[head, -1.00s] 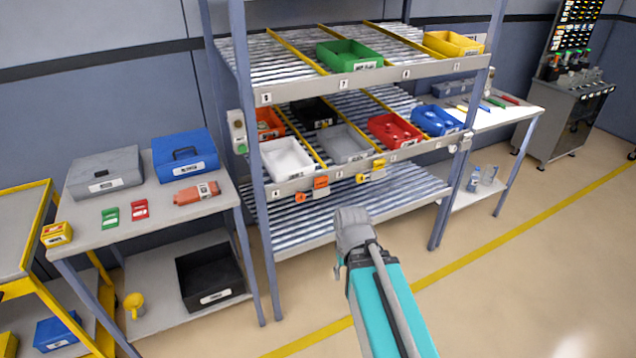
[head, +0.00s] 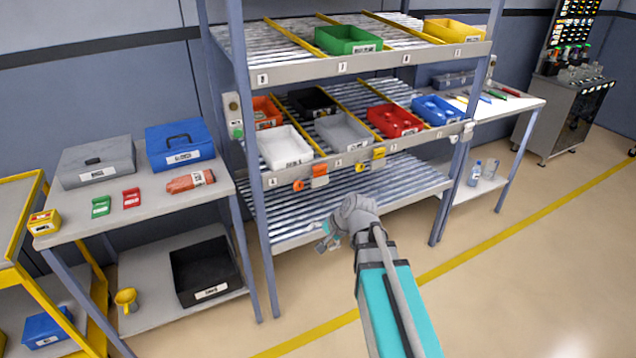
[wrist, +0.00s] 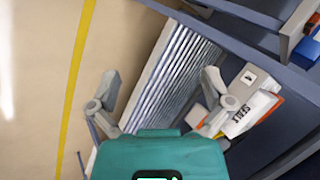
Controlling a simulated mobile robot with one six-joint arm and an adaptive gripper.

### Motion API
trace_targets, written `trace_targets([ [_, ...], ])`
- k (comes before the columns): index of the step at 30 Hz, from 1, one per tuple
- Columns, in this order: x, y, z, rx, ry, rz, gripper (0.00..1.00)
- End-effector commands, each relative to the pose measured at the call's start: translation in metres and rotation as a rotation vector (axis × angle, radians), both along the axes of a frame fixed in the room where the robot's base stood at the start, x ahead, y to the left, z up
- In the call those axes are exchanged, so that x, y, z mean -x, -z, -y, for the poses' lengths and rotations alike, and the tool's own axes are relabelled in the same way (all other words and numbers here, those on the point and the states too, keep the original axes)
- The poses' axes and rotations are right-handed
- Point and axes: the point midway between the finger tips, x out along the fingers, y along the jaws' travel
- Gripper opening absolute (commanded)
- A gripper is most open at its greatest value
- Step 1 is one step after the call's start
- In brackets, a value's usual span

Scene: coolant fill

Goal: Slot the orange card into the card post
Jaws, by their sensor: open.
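My gripper (head: 328,238) is open and empty, low in front of the flow rack's lower shelf. In the wrist view, its two fingers (wrist: 160,80) are spread wide with nothing between them. An orange piece (head: 320,174) is on the rack's front rail, below the white bin, above and left of my gripper. It is too small to tell whether it is the orange card or a holder. A grey box with a green part (head: 234,116) is on the rack's left upright; I cannot tell whether this is the card post.
A yellow piece (head: 378,156) is on the same rail. The white bin (head: 285,148) and several other bins stand on the rack above. The left table (head: 150,212) holds two cases and small items. The floor in front of the rack (head: 510,260) is clear.

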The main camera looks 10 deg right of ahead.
Motion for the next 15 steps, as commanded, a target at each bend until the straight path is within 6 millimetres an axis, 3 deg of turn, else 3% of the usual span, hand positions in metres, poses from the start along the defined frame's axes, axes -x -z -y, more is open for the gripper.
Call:
trace_targets([
  [1,-0.02,0.012,-0.002,-0.089,0.083,0.015,1.0],
  [8,-0.091,0.007,-0.002,-0.551,0.472,0.032,1.0],
  [15,-0.156,-0.002,0.029,-1.086,0.845,-0.038,1.0],
])
